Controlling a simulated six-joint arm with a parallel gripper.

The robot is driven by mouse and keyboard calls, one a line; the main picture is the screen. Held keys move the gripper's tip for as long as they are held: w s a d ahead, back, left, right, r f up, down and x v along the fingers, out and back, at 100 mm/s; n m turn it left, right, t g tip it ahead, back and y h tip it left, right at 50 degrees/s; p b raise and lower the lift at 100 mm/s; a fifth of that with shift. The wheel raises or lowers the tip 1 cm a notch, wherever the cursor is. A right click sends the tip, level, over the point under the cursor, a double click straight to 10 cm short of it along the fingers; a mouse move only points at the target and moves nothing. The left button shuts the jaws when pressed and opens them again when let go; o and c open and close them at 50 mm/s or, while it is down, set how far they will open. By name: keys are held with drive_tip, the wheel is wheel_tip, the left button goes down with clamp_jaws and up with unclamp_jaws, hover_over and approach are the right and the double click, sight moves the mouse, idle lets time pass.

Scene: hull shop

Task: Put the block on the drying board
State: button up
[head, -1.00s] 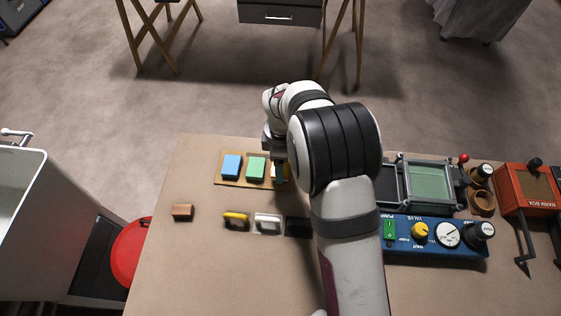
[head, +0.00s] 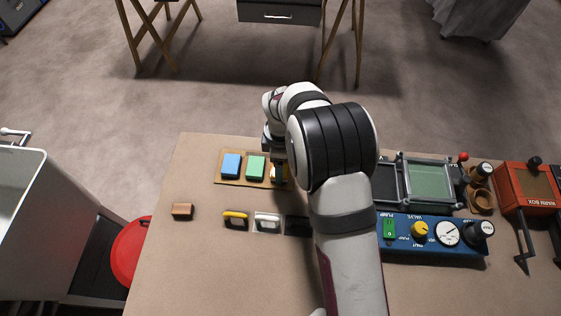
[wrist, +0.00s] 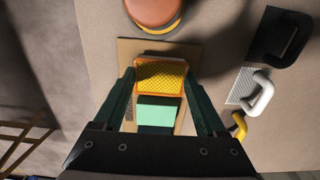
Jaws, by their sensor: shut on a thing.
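My gripper (wrist: 160,76) is shut on an orange-yellow block (wrist: 160,76) with a mesh-patterned top, seen between its fingers in the wrist view. In the head view my arm hides most of this block, and only a yellow-orange sliver (head: 285,173) shows. The tan drying board (head: 243,181) lies on the bench and carries a blue block (head: 231,166) and a green block (head: 256,167). In the wrist view the held block is over the board (wrist: 126,54), beside the green block (wrist: 157,112). I cannot tell whether it touches the board.
Yellow (head: 236,216), white (head: 267,219) and black handled pieces lie in front of the board. A small brown block (head: 182,211) lies to the left. A blue valve panel (head: 440,236) and framed trays stand right of my arm. A round orange-brown thing (wrist: 153,10) is near the board.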

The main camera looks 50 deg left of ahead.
drive_tip(key=o, duration=1.2)
wheel_tip(320, 180, up, 16)
drive_tip(key=w+d+r+m, duration=0.2)
drive_tip(key=d+m, duration=0.2)
drive_tip(key=d, duration=0.2)
drive_tip(key=w+d+r+m, duration=0.3)
drive_tip(key=d, duration=0.3)
drive_tip(key=s+d+r+m, duration=0.1)
drive_tip(key=d+m, duration=0.5)
drive_tip(key=d, duration=0.2)
drive_tip(key=s+d+r+m, duration=0.2)
drive_tip(key=d+m, duration=0.4)
drive_tip(key=d, duration=0.2)
drive_tip(key=s+d+f+m+y, duration=0.1)
drive_tip(key=s+d+f+m, duration=0.2)
drive_tip(key=s+d+m, duration=0.7)
drive_tip(key=m, duration=0.3)
drive_tip(key=shift+s+f+m+y, duration=0.2)
drive_tip(key=shift+s+m+y, duration=0.1)
drive_tip(key=shift+s+y, duration=0.1)
